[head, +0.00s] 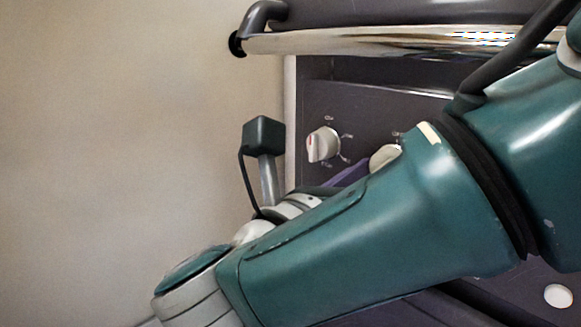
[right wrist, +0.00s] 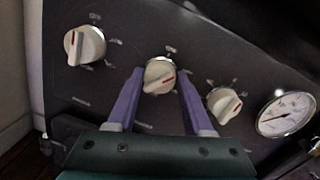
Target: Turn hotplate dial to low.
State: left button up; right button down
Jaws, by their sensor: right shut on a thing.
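The dark hotplate panel carries three white dials in the right wrist view. My right gripper (right wrist: 160,78) has its purple fingers on either side of the middle dial (right wrist: 158,76) and is shut on it. That dial's red mark points right and slightly up; the labels around it are too small to read. In the head view the middle dial (head: 384,156) is partly hidden behind my teal right arm, and only a little purple of the gripper (head: 347,177) shows. My left gripper is not in view.
The left dial (right wrist: 85,46) and right dial (right wrist: 224,104) flank the gripper closely. A round gauge (right wrist: 286,114) sits farther right. A shiny rail (head: 400,41) runs above the panel in the head view. A plain wall (head: 120,130) stands to the left.

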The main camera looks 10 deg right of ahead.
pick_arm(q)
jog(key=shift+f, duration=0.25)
pick_arm(e)
jog(key=shift+m+h, duration=0.3)
jog(key=shift+m, duration=1.9)
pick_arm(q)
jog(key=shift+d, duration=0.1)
pick_arm(e)
jog(key=shift+c, duration=1.6)
grip_release()
